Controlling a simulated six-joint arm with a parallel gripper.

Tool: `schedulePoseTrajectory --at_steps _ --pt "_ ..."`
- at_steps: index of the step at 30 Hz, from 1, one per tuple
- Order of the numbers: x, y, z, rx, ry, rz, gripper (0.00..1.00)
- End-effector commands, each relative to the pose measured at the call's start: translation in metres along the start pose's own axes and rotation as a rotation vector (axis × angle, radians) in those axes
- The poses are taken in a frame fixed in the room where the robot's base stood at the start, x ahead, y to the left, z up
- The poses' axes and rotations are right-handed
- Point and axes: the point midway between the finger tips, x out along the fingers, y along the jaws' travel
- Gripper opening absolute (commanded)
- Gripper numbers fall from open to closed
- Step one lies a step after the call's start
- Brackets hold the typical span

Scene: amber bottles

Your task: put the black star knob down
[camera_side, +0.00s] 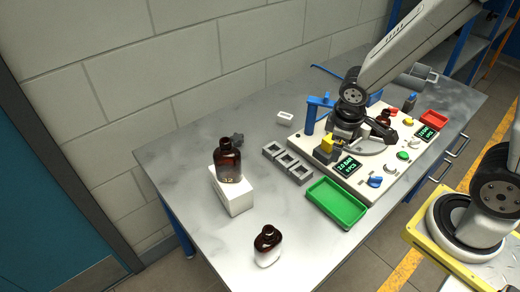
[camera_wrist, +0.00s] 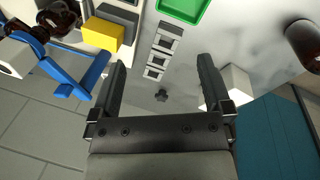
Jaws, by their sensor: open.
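The black star knob (camera_side: 237,139) lies on the grey table behind the white block, close to the wall side. In the wrist view the knob (camera_wrist: 161,95) is small and dark on the bare table, seen between my fingers and apart from them. My gripper (camera_wrist: 162,63) is open, with nothing between its fingers. In the side view my gripper (camera_side: 350,125) is above the white panel board, well to the right of the knob. Its fingertips are hard to make out there.
An amber bottle (camera_side: 228,160) stands on the white block (camera_side: 233,198); another bottle (camera_side: 267,245) stands near the front edge. The table around the knob is bare.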

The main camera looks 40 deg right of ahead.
Motion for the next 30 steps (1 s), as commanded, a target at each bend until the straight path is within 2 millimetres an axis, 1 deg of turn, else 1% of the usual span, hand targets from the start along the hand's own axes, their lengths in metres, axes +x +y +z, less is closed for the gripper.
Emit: schedulePoseTrajectory --at_steps 3,6,9,12,16,30 --pt "-0.011 -0.007 0.005 0.167 0.06 -0.053 1.0" --pt "-0.019 -0.012 0.007 0.285 0.102 -0.09 1.0" --pt "-0.024 -0.015 0.008 0.372 0.132 -0.117 1.0" --pt "-0.026 -0.016 0.008 0.423 0.15 -0.131 1.0" --pt "-0.027 -0.017 0.009 0.445 0.157 -0.138 1.0" --pt "-0.027 -0.017 0.009 0.443 0.156 -0.138 1.0"
